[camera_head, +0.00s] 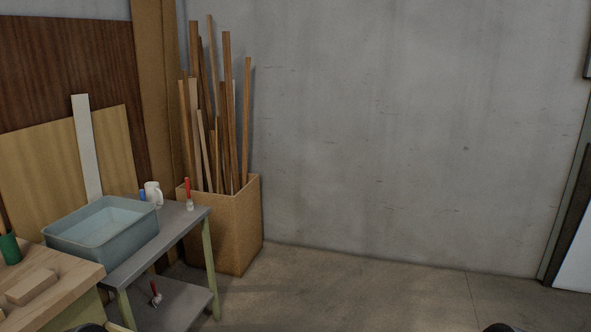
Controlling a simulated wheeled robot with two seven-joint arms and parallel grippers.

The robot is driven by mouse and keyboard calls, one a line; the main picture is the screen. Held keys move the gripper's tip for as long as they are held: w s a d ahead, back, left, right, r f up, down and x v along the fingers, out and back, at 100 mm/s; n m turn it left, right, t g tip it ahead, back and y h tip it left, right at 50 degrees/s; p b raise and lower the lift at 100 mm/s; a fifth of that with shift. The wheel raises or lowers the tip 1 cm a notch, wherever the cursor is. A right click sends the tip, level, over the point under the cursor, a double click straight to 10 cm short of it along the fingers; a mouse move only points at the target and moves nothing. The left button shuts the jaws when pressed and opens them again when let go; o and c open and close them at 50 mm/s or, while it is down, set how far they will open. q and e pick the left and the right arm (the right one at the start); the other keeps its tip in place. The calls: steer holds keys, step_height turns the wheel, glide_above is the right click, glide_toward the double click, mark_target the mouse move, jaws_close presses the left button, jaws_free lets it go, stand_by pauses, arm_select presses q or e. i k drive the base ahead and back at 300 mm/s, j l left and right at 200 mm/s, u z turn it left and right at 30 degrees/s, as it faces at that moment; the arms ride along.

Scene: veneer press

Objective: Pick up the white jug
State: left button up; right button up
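The white jug (153,194) stands upright near the far end of a grey-topped table (178,232), behind a blue-grey basin (72,245). Its handle appears to be on its right side. The basin may hide part of its base. Neither of my grippers shows in this view. Only small dark rounded shapes show at the bottom edge, and I cannot tell which parts they are.
A small blue item (142,196) and a red-handled brush (188,193) flank the jug. A wooden workbench (75,275) with a wood block (32,286) is at front left. A box of wood strips (237,225) stands behind. The floor to the right is clear.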

mark_target(153, 194)
steer(key=u, duration=0.75)
steer(key=i+l+u, duration=0.2)
steer(key=u, duration=0.25)
steer(key=i+l+u, duration=0.1)
steer(key=l+u, duration=0.25)
steer(key=u, duration=0.15)
steer(key=l+u, duration=0.45)
steer(key=i+l+u, duration=0.1)
steer(key=l+u, duration=0.2)
steer(key=u, duration=0.2)
steer(key=l, duration=0.45)
steer(key=k+l+u, duration=0.1)
steer(key=l, duration=0.85)
steer(key=k+l+u, duration=0.15)
steer(key=l, duration=0.3)
steer(key=k+l, duration=0.1)
steer(key=l, duration=0.35)
steer(key=z, duration=1.2)
